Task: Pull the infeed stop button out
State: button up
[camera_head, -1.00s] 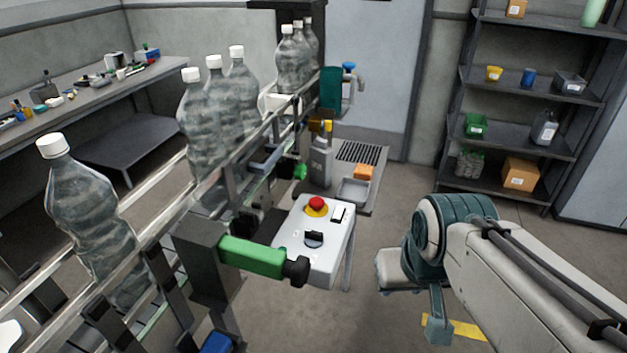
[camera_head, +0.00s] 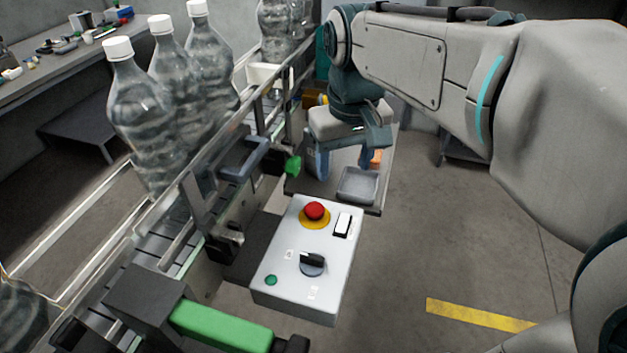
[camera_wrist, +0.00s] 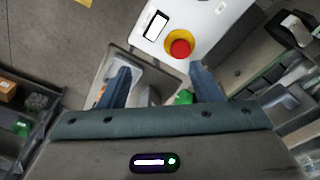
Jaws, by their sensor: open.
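The red stop button (camera_head: 314,211) sits on a yellow ring at the far end of a white control box (camera_head: 290,275). The box also carries a white rocker switch (camera_head: 342,225), a black rotary knob (camera_head: 312,263) and a small green button (camera_head: 271,280). In the wrist view the red button (camera_wrist: 180,48) shows near the top, beyond the fingertips and nearer the right finger. My gripper (camera_wrist: 160,80) is open and empty, its two blue-grey fingers apart. In the head view my gripper (camera_head: 342,172) hangs beyond the box, above the grey tray area, not touching the button.
The conveyor with clear bottles (camera_head: 143,110) runs along the left of the box. A green handle (camera_head: 220,328) juts out in front of the box. A grey tray (camera_head: 358,185) lies behind it. Open floor with a yellow strip (camera_head: 480,315) is at the right.

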jog(key=n+g+b, duration=0.1)
send_over(314, 207)
notch_tip(314, 207, down, 13)
jog(key=shift+d+f, duration=0.1)
jog(key=shift+f, duration=0.05)
dwell(0.3)
